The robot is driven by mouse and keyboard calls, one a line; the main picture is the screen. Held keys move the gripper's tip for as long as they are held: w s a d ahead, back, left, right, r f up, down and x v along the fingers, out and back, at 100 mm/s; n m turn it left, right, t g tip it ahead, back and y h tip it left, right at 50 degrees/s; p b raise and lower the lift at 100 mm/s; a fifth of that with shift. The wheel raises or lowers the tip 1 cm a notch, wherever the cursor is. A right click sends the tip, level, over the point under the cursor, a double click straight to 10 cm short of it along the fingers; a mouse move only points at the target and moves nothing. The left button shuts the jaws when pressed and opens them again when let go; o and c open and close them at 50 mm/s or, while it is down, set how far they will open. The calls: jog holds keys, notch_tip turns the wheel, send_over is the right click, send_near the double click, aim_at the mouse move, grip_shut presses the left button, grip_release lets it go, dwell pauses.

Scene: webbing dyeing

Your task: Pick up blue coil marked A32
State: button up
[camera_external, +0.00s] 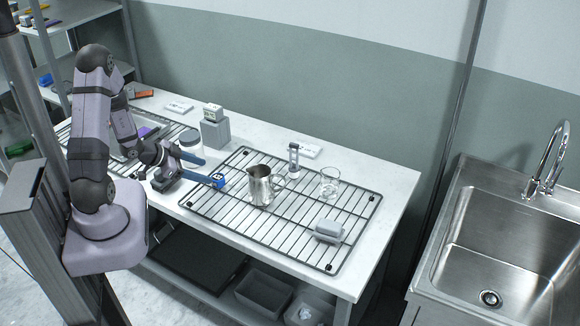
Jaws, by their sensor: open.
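A small blue coil (218,181) with a pale marking on it is at the left end of the black wire rack. The marking is too small to read. My gripper (212,172) is open, with its two blue fingers pointing right, level with the coil. The lower finger's tip is right at the coil and overlaps it in the picture. The upper finger is apart from it, farther back. I cannot tell whether the lower finger touches the coil.
The wire rack (290,240) carries a metal pitcher (260,186), a glass beaker (329,181) and a grey block (328,230). A grey box (215,133) with a small device on top stands behind my gripper. A sink (495,255) is at the right.

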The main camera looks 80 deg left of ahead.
jog(key=s+d+r+n+t+p, duration=0.1)
jog(key=s+r+n+t, duration=0.15)
jog(key=r+t, duration=0.2)
jog(key=m, duration=0.1)
send_near(215, 178)
jog(key=shift+w+a+r, duration=0.1)
jog(key=shift+w+a, duration=0.05)
jog(key=shift+w, duration=0.3)
jog(key=shift+w+a+r, duration=0.1)
jog(key=shift+w+a, duration=0.05)
jog(key=shift+w, duration=0.3)
jog(key=shift+f+p+x, duration=0.2)
jog(key=shift+p+x, duration=0.7)
jog(key=shift+x, duration=0.95)
jog(key=shift+f+p+x, duration=0.25)
jog(key=shift+p+x, duration=0.6)
jog(key=shift+x, duration=1.05)
jog(key=shift+s+d, duration=0.1)
jog(key=shift+s, duration=0.05)
jog(key=c, duration=1.1)
